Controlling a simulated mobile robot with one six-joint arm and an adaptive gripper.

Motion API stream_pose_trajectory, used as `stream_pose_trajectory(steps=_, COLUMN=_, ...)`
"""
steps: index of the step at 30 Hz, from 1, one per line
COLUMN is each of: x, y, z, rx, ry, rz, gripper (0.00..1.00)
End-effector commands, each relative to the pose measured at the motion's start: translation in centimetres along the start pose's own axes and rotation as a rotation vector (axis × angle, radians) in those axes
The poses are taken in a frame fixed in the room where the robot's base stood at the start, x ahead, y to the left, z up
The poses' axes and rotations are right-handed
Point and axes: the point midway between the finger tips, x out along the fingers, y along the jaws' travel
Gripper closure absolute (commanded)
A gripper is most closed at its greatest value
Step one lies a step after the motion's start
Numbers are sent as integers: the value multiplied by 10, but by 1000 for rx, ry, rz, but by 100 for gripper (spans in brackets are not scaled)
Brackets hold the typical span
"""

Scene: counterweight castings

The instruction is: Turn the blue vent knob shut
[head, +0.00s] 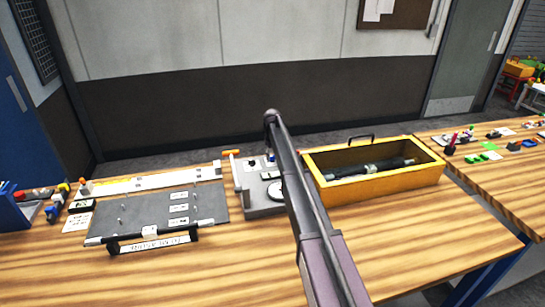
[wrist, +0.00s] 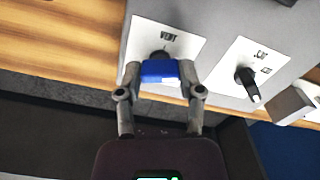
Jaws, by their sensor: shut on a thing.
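The blue vent knob (wrist: 160,72) shows in the wrist view on a white plate marked VENT (wrist: 170,41), on the face of a grey casting (wrist: 215,20). My gripper (wrist: 160,76) has one finger on each side of the knob and is shut on it. The knob's bar lies crosswise in the wrist view, between the two fingertips. In the head view a small blue part of the knob (head: 271,157) shows beside my arm on the grey unit (head: 244,200). My arm hides much of that unit, and my fingers cannot be made out there.
A black knob (wrist: 247,83) on a second white plate (wrist: 240,65) sits to the right of the vent knob. A yellow open box (head: 325,197) with a dark cylinder stands right of the unit. A grey board (head: 145,217) lies left. The bench front (head: 235,275) is clear.

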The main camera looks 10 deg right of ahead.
Motion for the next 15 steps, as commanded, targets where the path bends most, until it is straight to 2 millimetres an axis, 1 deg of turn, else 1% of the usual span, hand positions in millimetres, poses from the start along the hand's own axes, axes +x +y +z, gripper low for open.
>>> stream_pose_trajectory(steps=15, x=0, y=0, z=1, rx=327, ry=-2, rz=-1, gripper=99)
